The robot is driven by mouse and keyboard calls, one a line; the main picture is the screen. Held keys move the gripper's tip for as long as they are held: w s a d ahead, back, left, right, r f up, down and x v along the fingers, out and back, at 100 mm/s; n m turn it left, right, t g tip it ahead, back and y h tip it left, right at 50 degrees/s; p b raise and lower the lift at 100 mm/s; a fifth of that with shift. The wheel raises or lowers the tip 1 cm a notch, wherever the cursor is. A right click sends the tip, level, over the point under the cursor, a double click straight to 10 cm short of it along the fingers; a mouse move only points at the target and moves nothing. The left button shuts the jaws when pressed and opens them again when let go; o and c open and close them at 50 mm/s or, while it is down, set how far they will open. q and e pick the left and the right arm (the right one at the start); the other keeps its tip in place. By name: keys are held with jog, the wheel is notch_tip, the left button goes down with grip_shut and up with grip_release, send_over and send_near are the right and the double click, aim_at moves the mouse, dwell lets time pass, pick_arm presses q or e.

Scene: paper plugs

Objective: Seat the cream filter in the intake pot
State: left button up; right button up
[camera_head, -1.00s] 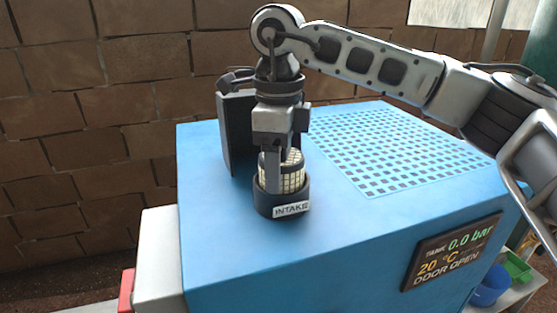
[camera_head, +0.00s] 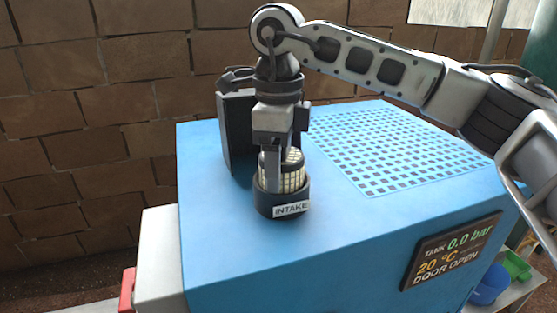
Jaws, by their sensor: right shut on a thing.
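The pot carries a white INTAKE label and sits on the blue machine top. My right gripper (camera_head: 280,172) points straight down from above and is shut on the filter. The filter's lower end is hidden by the pot wall, so I cannot tell whether it touches the bottom. My left gripper is not in view.
The blue machine (camera_head: 240,250) has a perforated grid area (camera_head: 400,150) to the right, clear of objects. A dark upright door (camera_head: 237,135) stands just behind the pot. A display (camera_head: 450,250) reads 0.0 bar, 20 °C, DOOR OPEN. A blue bowl (camera_head: 490,287) sits at lower right.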

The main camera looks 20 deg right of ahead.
dwell(0.4)
jog(key=shift+f, duration=0.15)
jog(key=shift+s, duration=0.1)
jog(key=shift+r, duration=0.25)
dwell(1.2)
jog(key=shift+f, duration=0.35)
jog(key=shift+a+r, duration=0.1)
jog(key=shift+r, duration=0.15)
dwell(1.5)
jog(key=shift+f, duration=0.3)
jog(key=shift+d+r, duration=0.15)
jog(key=shift+d, duration=0.15)
dwell(1.4)
